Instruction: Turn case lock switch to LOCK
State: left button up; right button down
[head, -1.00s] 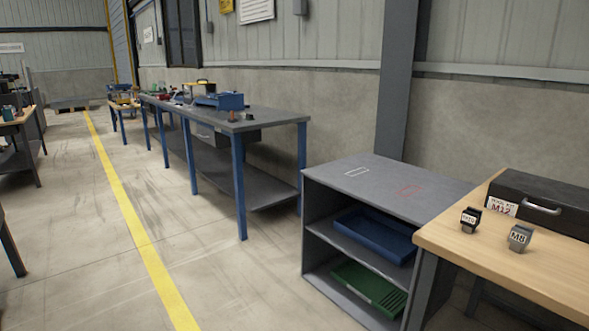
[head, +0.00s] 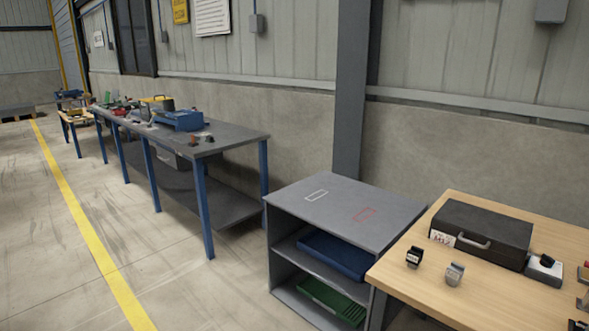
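A black case (head: 482,234) with a grey handle and a white label lies closed on the wooden table (head: 405,276) at the right. A small grey box with a black knob or switch (head: 545,266) sits beside the case's right end. I cannot tell whether it is the case lock switch, nor read its position. Neither of my grippers shows in the head view.
Two small labelled blocks, one black (head: 414,258) and one grey (head: 454,274), stand in front of the case. A grey shelf unit (head: 345,205) with blue (head: 338,255) and green (head: 331,301) trays adjoins the table. A long workbench (head: 225,135) stands further left. The floor is open.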

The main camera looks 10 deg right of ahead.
aim_at(547, 261)
jog(key=z, duration=1.75)
